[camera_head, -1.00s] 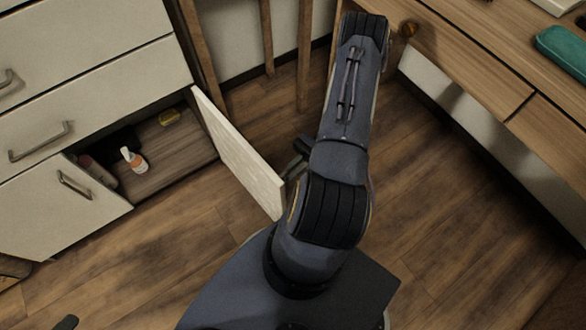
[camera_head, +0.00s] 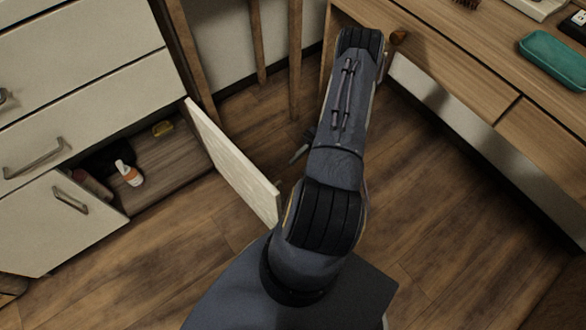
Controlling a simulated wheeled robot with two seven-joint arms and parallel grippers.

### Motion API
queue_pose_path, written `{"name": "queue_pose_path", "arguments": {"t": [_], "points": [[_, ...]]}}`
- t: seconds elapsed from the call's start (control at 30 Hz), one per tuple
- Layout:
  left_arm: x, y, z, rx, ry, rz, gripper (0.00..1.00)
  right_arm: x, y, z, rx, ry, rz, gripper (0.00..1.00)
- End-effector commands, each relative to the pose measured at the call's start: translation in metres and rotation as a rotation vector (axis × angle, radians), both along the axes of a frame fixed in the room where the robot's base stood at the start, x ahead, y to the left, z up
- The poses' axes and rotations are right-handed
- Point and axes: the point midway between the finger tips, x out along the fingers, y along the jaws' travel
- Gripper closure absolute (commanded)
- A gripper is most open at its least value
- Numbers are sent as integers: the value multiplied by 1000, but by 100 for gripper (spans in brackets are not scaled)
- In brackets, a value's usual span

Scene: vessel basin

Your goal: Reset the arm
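A small part of my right gripper (camera_head: 302,148) shows at the left edge of the column, just beyond the open cabinet door. The rest of it is hidden behind the column, so I cannot tell whether it is open or shut. My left gripper is not in view.
The pale cabinet door (camera_head: 232,163) stands open close to my column. A wooden desk (camera_head: 470,62) with a teal case (camera_head: 553,60) stands right. Floor (camera_head: 420,215) between is clear.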

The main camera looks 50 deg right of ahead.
Motion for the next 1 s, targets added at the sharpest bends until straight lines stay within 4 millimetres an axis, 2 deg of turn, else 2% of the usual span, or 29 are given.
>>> {"name": "queue_pose_path", "arguments": {"t": [0.17, 0.77, 0.87, 1.0], "points": [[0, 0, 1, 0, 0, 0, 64, -1, -9, 0, 1, 2, 1, 69], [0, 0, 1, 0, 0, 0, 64, 0, -9, 2, -6, -3, 5, 69], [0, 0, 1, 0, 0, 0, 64, 9, -9, 14, -48, -25, 35, 69], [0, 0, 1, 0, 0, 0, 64, 31, -1, 52, -185, -104, 133, 69]]}}
